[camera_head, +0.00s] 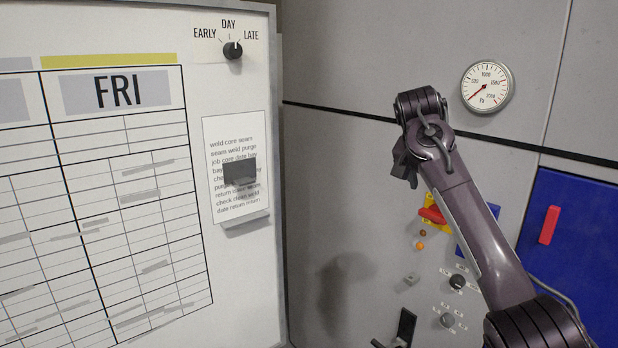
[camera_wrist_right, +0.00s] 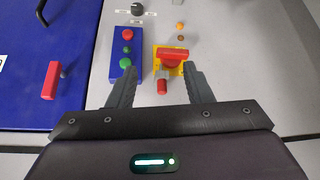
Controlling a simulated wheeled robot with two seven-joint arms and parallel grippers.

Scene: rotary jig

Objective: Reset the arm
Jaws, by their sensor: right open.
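My right arm reaches up from the lower right in the head view. Its gripper (camera_head: 405,168) is in front of the grey panel, partly hidden by its own wrist. In the right wrist view the gripper (camera_wrist_right: 160,88) is open, its two grey fingers apart with nothing clearly held between them. A red rotary handle (camera_wrist_right: 172,57) on a yellow plate (camera_wrist_right: 160,51) shows just beyond the fingers; the handle also shows in the head view (camera_head: 433,214). A blue button box (camera_wrist_right: 118,45) with green and red buttons is beside it. My left gripper is not in view.
A blue panel (camera_head: 572,245) with a red handle (camera_head: 549,225) is at the right. A round gauge (camera_head: 487,87) is above. Black knobs (camera_head: 457,282) are lower on the panel. A whiteboard (camera_head: 100,200) with a selector knob (camera_head: 232,50) stands at the left.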

